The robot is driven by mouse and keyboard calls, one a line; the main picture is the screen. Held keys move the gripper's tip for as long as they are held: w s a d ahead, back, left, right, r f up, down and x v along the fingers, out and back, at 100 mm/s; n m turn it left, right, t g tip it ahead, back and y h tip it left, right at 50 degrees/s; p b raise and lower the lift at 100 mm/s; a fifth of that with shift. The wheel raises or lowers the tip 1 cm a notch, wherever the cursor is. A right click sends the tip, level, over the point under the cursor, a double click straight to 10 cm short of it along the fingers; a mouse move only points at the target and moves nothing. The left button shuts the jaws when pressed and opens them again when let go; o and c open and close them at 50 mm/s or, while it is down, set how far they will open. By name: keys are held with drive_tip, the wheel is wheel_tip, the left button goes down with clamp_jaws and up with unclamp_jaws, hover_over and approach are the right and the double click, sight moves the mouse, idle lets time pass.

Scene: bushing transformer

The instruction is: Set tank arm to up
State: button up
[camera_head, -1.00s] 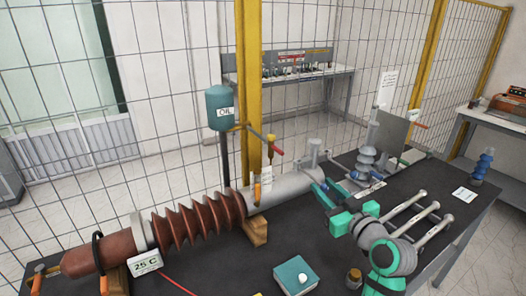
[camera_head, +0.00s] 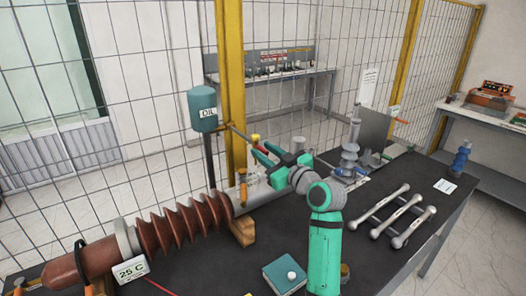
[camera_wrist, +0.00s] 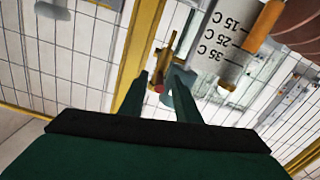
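The teal oil tank (camera_head: 203,108) stands on a dark post by the fence at the back. A pipe (camera_head: 240,135) runs from it to a small yellow and brass fitting (camera_head: 255,138). In the wrist view the brass fitting (camera_wrist: 166,58) shows beyond the fingertips, with a red tip (camera_wrist: 158,89) below it. Which of these parts is the tank arm I cannot tell for sure. My gripper (camera_head: 257,150) is open and empty beside the fitting. In the wrist view its two dark green fingers (camera_wrist: 158,88) are apart, with the red tip and a grey part seen between them.
The bushing (camera_head: 185,222) lies on the dark table (camera_head: 200,275), its grey tube marked with temperatures (camera_wrist: 225,45). Metal rods (camera_head: 405,215) lie at right, and a teal box (camera_head: 285,273) is in front. The wire fence with yellow posts (camera_head: 230,60) stands close behind.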

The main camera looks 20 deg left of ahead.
drive_tip(key=shift+w+a, duration=0.35)
drive_tip(key=shift+a, duration=0.05)
clamp_jaws()
